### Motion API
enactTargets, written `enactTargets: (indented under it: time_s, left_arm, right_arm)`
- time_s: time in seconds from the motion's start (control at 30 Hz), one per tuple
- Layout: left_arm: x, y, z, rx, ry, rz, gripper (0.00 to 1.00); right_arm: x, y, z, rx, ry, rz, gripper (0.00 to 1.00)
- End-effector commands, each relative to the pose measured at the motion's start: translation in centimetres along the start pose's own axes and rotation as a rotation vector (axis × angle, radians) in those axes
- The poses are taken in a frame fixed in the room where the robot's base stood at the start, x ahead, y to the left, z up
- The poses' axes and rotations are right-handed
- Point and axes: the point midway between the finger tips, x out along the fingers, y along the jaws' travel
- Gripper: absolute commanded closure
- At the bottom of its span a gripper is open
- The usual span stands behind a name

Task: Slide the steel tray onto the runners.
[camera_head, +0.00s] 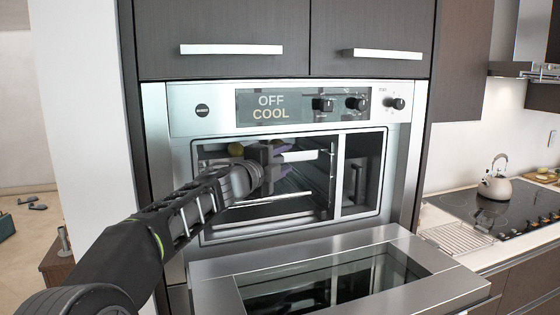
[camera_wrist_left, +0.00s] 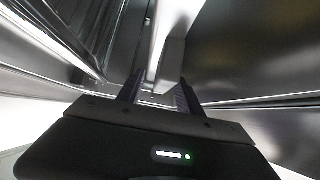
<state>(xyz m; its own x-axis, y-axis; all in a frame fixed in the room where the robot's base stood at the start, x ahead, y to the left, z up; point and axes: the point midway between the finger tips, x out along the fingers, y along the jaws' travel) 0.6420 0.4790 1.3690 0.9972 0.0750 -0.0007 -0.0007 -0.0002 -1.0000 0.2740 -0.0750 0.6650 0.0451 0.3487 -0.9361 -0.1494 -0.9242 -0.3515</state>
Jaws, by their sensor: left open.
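The oven (camera_head: 292,106) stands with its door (camera_head: 215,288) folded down. In its cavity, pale steel edges run across at two heights, an upper one (camera_head: 305,156) and a lower one (camera_head: 285,198). I cannot tell for certain which is the steel tray and which are runners, since my arm covers the left part. My left gripper (camera_head: 277,150) is inside the opening near the upper edge, its jaws open. In the left wrist view its two purple-dark fingers (camera_wrist_left: 158,92) point at a bright steel part (camera_wrist_left: 170,58); contact is unclear. My right gripper is not in view.
A divider (camera_head: 338,174) separates a narrower right compartment (camera_head: 361,172). The lowered door juts out below the opening. A kettle (camera_head: 495,188) stands on the cooktop (camera_head: 480,211) at right.

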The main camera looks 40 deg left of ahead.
Motion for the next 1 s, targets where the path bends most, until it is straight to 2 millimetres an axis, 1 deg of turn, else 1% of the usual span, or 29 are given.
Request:
enactTargets:
  time_s: [0.1,0.6,1.0]
  left_arm:
    - [-0.03,-0.01,-0.01,0.0,0.0,0.0,0.58]
    - [-0.05,-0.01,-0.01,0.0,0.0,0.0,0.99]
    - [-0.05,0.02,-0.01,0.0,0.0,0.0,1.0]
  right_arm:
    - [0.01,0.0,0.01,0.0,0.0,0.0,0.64]
    - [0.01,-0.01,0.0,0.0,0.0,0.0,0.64]
    - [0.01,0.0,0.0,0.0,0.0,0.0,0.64]
